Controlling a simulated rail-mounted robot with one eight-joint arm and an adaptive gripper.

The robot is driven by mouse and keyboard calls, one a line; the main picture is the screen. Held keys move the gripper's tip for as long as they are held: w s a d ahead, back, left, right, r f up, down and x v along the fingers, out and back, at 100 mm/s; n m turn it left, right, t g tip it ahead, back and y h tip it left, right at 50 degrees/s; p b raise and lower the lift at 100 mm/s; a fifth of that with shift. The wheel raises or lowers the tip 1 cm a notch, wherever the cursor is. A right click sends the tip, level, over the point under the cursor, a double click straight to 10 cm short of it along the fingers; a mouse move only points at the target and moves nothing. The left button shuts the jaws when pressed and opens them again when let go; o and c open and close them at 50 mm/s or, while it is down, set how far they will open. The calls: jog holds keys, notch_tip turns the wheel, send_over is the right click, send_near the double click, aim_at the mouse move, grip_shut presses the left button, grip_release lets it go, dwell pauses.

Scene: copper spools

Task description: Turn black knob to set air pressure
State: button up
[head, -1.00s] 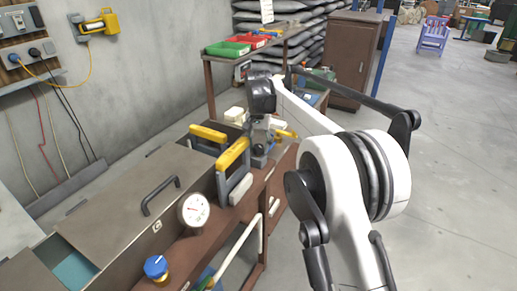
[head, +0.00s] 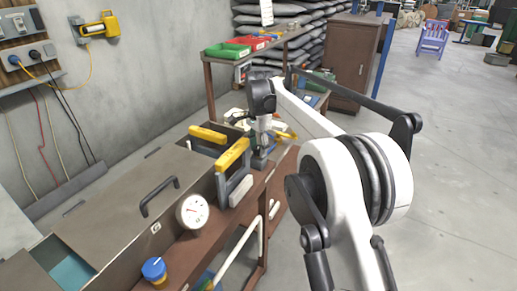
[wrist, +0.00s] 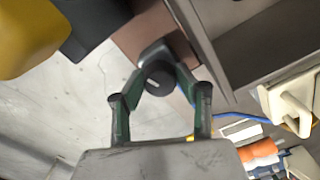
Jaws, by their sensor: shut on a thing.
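In the wrist view, the black knob (wrist: 159,78) is a short dark cylinder at the upper middle. My gripper (wrist: 160,80) has its two green-grey fingers on either side of the knob, closed on it. In the head view, my gripper (head: 262,140) points down at the far end of the brown bench, beyond the yellow-topped handles. The knob is hidden there. A round white pressure gauge (head: 192,212) with a red needle stands on the near part of the bench.
A blue knob (head: 154,269) sits on the bench front. Yellow-topped handles (head: 232,155) stand close to my gripper; a yellow part (wrist: 25,35) shows at the wrist view's upper left. A white part (wrist: 290,104) is at its right. Open floor (head: 455,170) lies to the right.

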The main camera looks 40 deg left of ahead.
aim_at(259, 147)
dwell(0.3)
jog(key=o, duration=1.2)
jog(key=shift+c, duration=0.2)
jog(key=shift+r, duration=0.1)
notch_tip(259, 147, up, 12)
jog(key=shift+d, duration=0.1)
